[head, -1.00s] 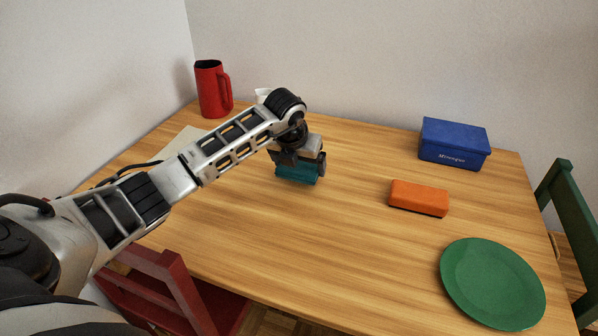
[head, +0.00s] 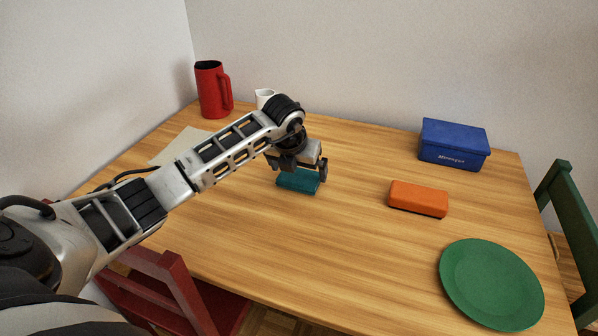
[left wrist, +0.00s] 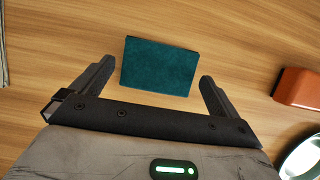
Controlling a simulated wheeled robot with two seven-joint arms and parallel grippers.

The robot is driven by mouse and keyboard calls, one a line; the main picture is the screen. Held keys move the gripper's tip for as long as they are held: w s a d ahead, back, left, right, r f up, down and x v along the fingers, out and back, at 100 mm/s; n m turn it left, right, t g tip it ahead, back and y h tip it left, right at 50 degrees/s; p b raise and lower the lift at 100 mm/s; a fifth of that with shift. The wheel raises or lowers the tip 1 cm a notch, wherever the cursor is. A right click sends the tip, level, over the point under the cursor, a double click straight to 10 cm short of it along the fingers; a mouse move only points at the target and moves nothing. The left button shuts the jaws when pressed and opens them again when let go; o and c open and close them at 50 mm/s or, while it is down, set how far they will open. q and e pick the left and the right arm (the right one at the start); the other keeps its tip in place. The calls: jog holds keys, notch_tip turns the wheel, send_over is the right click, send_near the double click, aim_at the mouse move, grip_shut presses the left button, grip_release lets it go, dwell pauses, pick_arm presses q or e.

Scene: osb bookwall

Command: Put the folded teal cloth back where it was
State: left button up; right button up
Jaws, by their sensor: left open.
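The folded teal cloth (head: 298,181) lies flat on the wooden table (head: 290,240), left of the orange block. My left gripper (head: 298,172) is open just above and behind it. In the left wrist view the cloth (left wrist: 160,67) lies between and beyond the two spread fingertips (left wrist: 157,80), with a gap on each side. The gripper hides part of the cloth's far edge in the head view. My right gripper is not in view.
An orange block (head: 418,198) and a green plate (head: 491,284) lie to the right. A blue box (head: 453,144) stands at the back right. A red pitcher (head: 210,89), a white cup (head: 264,97) and a pale sheet (head: 180,146) are at the back left. The front middle is clear.

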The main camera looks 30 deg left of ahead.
pick_arm(q)
jog(key=v, duration=0.9)
jog(key=shift+s+r, duration=0.25)
jog(key=shift+r, duration=0.1)
